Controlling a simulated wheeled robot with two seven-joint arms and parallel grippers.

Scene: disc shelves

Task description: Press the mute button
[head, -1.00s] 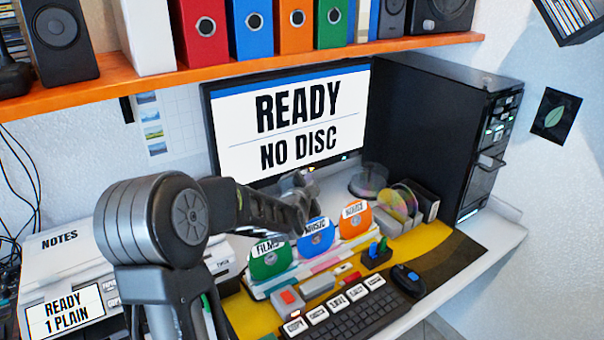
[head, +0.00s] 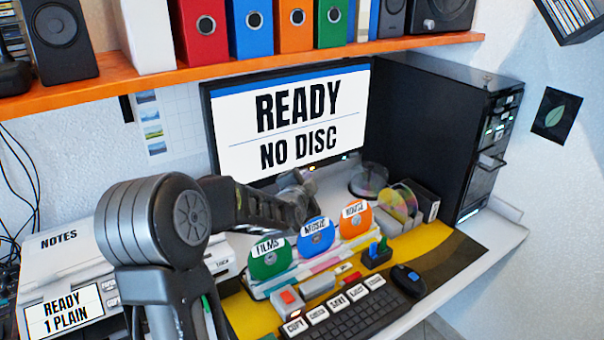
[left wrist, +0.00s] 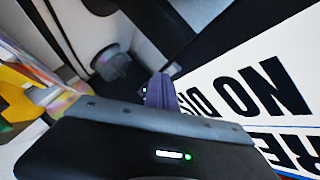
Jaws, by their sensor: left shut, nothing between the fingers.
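I cannot make out a button labelled mute. The monitor (head: 290,105) reads READY, NO DISC, and small lights show at its lower edge. My left gripper (head: 303,182) is just in front of the monitor's lower edge, above the disc sleeves. Whether the fingertips touch anything is unclear. A keyboard (head: 375,312) has a row of white labelled keys (head: 338,302) behind it. My right gripper is out of view.
Green, blue and orange disc sleeves (head: 317,236) stand below the left gripper. A black computer tower (head: 430,130) stands to the right and a white printer (head: 70,260) to the left. An orange shelf (head: 240,68) runs above. A mouse (head: 408,280) lies beside the keyboard.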

